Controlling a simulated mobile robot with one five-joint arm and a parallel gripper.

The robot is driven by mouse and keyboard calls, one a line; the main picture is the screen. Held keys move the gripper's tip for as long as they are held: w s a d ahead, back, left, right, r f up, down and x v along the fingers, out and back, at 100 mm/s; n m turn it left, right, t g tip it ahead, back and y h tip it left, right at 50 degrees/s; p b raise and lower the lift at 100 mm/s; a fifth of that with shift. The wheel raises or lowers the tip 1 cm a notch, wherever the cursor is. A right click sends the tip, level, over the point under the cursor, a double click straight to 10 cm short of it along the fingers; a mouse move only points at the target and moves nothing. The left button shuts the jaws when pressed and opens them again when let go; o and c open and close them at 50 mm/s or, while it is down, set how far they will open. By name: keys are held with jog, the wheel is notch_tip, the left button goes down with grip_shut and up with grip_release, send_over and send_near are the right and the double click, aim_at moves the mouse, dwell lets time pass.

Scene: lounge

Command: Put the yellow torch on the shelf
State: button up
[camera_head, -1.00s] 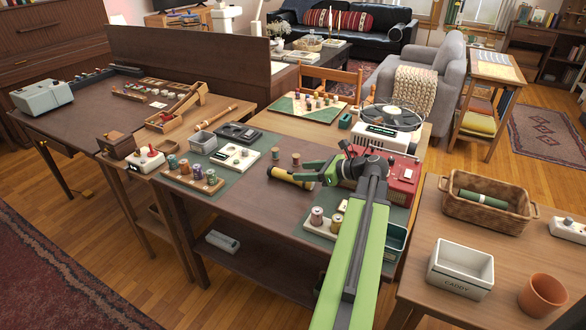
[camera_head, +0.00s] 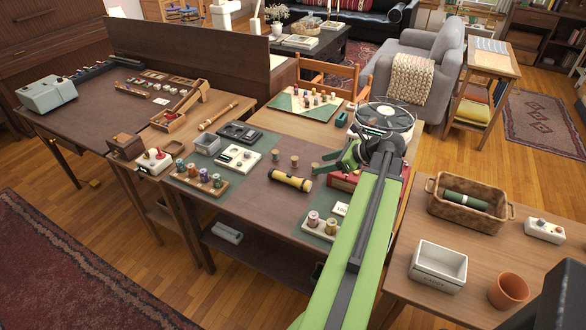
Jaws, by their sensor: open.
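The yellow torch (camera_head: 290,181) lies on its side on the dark middle of the work table, with a black band and a black end. My gripper (camera_head: 322,168) is open and empty, behind and right of the torch and apart from it. Its green fingers point left, and my arm reaches in from the bottom of the view. A low dark shelf (camera_head: 262,258) runs under the work table with a grey object on it. A side stand (camera_head: 478,93) at the back right also has shelves. I cannot tell which shelf the task names.
Small spools (camera_head: 294,161) stand just behind the torch. A spool rack (camera_head: 200,180) is to its left and a pale spool tray (camera_head: 318,226) in front. A record player (camera_head: 384,117) and red box (camera_head: 345,180) are near my arm. A woven basket (camera_head: 469,206) sits on the right table.

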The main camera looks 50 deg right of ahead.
jog(key=b, duration=0.8)
send_near(290, 175)
jog(key=x, duration=0.5)
jog(key=shift+r, duration=0.15)
jog(key=shift+w, duration=0.25)
jog(key=b+x, duration=0.3)
jog(key=x, duration=0.2)
jog(key=shift+s+f+b, duration=0.15)
jog(key=shift+f+b, duration=0.2)
jog(key=shift+f, duration=0.05)
jog(key=shift+r, duration=0.15)
grip_shut()
